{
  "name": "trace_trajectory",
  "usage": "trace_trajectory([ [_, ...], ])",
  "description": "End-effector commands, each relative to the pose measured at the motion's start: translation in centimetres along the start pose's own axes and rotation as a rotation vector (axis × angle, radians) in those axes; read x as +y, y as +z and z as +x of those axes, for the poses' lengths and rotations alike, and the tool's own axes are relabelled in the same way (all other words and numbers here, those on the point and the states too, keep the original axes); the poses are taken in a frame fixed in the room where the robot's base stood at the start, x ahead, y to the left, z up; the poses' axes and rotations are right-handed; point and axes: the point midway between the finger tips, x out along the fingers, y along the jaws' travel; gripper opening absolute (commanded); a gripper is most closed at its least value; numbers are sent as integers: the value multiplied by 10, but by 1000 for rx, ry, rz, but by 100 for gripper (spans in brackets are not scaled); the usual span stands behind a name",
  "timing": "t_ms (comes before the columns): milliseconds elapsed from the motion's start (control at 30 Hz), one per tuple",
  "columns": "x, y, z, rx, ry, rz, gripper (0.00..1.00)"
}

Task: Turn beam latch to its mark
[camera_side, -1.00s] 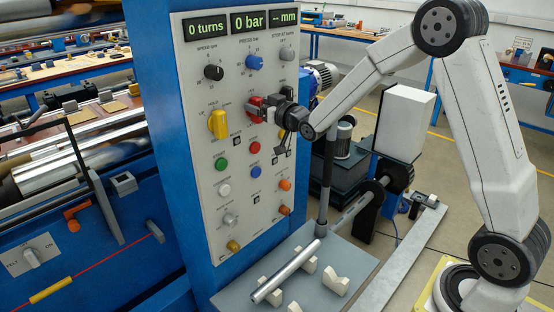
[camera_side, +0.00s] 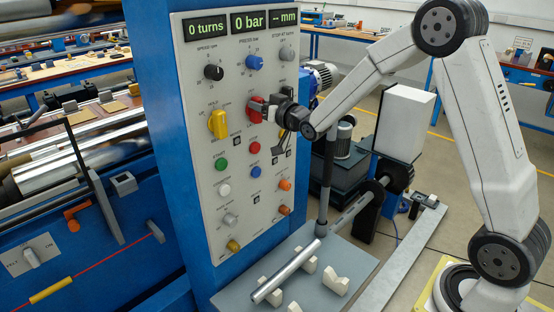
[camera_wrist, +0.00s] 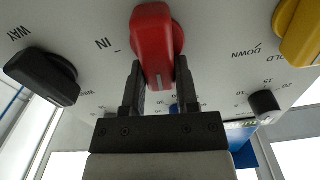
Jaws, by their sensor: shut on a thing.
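A red knob (camera_side: 256,104) sits on the grey control panel, right of a yellow knob. In the wrist view the same red knob (camera_wrist: 153,35) stands out from the panel, with the label "IN" and a short mark line beside its left side. I cannot read a beam latch label. My gripper (camera_side: 269,110) is at the panel, shut on the red knob. In the wrist view the two dark fingers of my gripper (camera_wrist: 158,75) flank the knob's near end. The fingers partly hide the knob in the side view.
The yellow knob (camera_side: 218,124) and a black knob (camera_wrist: 45,76) are close by. Several buttons and knobs lie below on the panel (camera_side: 206,185). A metal rod (camera_side: 285,271) rests on supports on the grey shelf (camera_side: 345,258) underneath.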

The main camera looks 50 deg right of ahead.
Motion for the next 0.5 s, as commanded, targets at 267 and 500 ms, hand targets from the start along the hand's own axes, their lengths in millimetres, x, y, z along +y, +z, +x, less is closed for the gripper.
trace_trajectory([
  [267, 4, 1, 0, -1, 1, 222, 0],
  [500, 8, 2, 0, -1, 1, 448, 0],
])
